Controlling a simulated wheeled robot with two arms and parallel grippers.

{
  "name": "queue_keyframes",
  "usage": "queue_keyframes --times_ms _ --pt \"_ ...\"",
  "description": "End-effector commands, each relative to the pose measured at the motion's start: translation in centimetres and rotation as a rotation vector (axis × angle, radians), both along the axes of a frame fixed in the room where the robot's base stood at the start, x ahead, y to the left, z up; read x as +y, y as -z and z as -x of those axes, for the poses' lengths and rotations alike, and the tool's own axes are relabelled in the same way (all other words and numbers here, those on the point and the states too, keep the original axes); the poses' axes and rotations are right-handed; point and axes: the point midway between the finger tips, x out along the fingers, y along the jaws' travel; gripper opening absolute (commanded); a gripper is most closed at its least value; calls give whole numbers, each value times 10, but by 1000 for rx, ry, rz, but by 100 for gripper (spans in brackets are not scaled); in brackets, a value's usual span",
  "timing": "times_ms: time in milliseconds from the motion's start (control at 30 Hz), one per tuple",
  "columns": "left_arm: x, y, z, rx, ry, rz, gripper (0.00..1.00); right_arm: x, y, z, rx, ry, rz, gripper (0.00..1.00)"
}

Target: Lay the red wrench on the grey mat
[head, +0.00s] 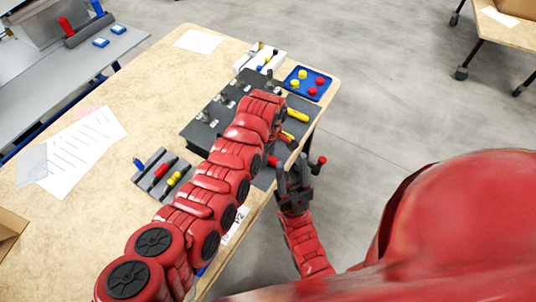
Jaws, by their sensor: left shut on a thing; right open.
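My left arm comes in from the lower left and reaches over the table; the gripper at its end is hidden behind the arm. My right gripper (293,182) is open at the table's near right edge, its dark fingers apart. The grey mat (262,181) lies along that edge, partly covered by my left arm. A small red piece (273,160) shows at the mat beside the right gripper, and another red-tipped piece (318,161) shows on its other side. I cannot tell whether either is the red wrench. Yellow-handled pieces (297,115) lie farther up the edge.
A dark panel (205,128) with several fittings stands mid-table under my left arm. A blue tray (296,88) holds red and yellow discs. A grey rack (149,178) with coloured parts and paper sheets (85,150) lie to the left.

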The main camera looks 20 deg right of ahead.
Motion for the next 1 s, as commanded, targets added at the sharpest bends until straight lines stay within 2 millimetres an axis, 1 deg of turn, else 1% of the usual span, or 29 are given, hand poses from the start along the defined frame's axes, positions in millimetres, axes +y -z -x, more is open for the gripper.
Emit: queue_keyframes --times_ms 200,233,367,400,767,867,1000 --pt "0 5 0 -1 0 1 0 0 6 0 0 0 0 45" --pt "0 5 0 -1 0 1 35 0 5 0 0 0 0 45" --pt "0 4 0 0 0 0 58 0 4 0 0 0 0 45" --pt "0 4 0 0 0 0 66 0 4 0 0 0 0 45" --pt "0 2 0 -1 0 1 66 0 5 0 0 0 0 45" --pt "-1 -4 0 1 1 -1 66 0 7 0 0 0 0 45" --pt "-1 -22 0 -2 0 2 66 0 12 0 0 0 0 45"
